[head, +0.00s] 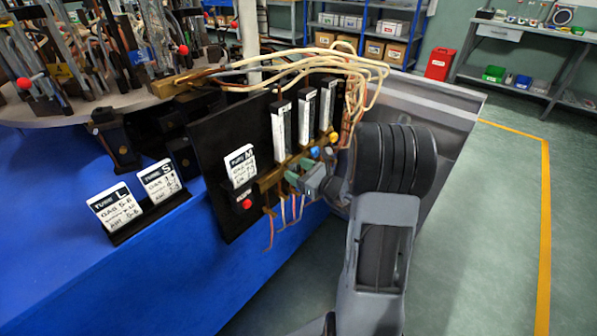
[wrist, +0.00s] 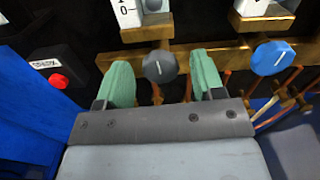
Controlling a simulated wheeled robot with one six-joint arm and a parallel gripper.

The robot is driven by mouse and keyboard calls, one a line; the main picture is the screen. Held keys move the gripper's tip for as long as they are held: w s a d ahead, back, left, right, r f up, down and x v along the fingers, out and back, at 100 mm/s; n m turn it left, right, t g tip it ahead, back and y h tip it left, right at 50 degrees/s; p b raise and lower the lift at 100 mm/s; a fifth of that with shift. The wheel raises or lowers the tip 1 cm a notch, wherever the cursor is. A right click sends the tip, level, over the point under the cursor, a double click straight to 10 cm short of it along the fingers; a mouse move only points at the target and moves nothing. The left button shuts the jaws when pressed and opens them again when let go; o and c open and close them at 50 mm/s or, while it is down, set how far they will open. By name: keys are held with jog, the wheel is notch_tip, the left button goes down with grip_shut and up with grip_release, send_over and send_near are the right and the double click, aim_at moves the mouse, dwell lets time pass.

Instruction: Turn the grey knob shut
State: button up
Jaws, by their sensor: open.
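My gripper (wrist: 162,82) is open, with one green fingertip on each side of the knob and a visible gap on both sides. In the head view my gripper (head: 305,178) is at the manifold, below the flow meters, and the grey knob cannot be made out there.
A blue knob (wrist: 273,57) is close to the right. A red button (wrist: 58,81) is at left. White flow meters (head: 304,117) stand above the brass manifold (head: 268,180). Cream hoses (head: 340,62) arch overhead. Tube cards (head: 115,207) stand on the blue bench (head: 100,270).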

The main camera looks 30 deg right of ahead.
jog(key=shift+c, duration=0.3)
jog(key=c, duration=0.8)
jog(key=shift+r+m+p, duration=0.15)
jog(key=shift+m+p, duration=0.25)
jog(key=shift+p, duration=0.15)
jog(key=shift+c, duration=0.2)
jog(key=o, duration=0.9)
